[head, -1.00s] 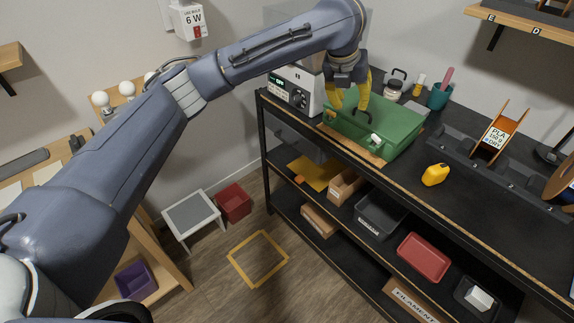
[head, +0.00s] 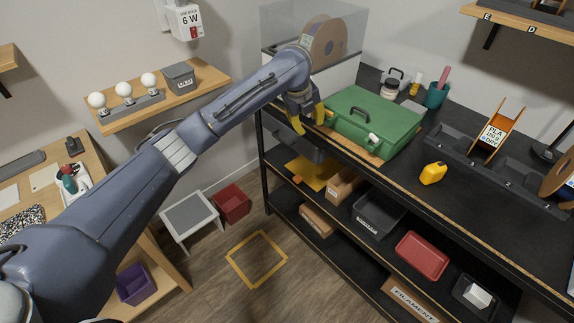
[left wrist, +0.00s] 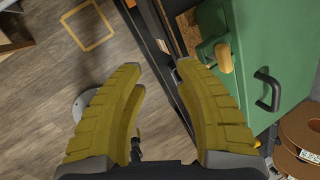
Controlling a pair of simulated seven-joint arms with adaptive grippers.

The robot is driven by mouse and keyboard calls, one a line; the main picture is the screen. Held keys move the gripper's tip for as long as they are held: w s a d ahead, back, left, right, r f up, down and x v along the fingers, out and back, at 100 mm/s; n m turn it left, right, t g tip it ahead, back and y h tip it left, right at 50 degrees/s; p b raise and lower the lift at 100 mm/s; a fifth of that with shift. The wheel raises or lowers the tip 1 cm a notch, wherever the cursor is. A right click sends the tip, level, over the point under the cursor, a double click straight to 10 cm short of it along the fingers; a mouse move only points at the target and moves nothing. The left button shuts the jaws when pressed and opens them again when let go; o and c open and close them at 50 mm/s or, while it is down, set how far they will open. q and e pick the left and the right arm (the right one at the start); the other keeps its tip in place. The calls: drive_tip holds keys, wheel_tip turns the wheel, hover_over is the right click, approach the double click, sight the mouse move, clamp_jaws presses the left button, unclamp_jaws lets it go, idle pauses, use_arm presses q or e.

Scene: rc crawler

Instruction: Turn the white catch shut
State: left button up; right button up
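A closed green case (head: 375,118) with a dark handle lies on a wooden board on the black bench. Its white catch (head: 373,139) is at the front, toward the right end. In the left wrist view the catch (left wrist: 223,57) looks cream and stands beside a green nub on the case (left wrist: 290,45). My left gripper (head: 308,120) is open and empty at the case's front left end. In the left wrist view its fingers (left wrist: 160,78) are well apart, the right one overlapping the case edge. Whether it touches the case is unclear. My right gripper is not in view.
A clear-topped box with a spool (head: 325,42) stands behind my left gripper. A yellow bottle (head: 433,173) and an orange spool stand (head: 497,130) are right of the case. Shelves with bins, including a red tray (head: 422,255), lie below. Open floor is in front.

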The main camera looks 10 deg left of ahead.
use_arm(q)
drive_tip(key=a+f+n, duration=0.2)
drive_tip(key=f+n, duration=0.1)
drive_tip(key=f, duration=0.6)
drive_tip(key=a+f+n, duration=0.2)
drive_tip(key=f+n, duration=0.2)
drive_tip(key=f, duration=0.6)
drive_tip(key=shift+s+a+f, duration=0.2)
drive_tip(key=shift+s+a, duration=0.05)
drive_tip(key=shift+a, duration=0.05)
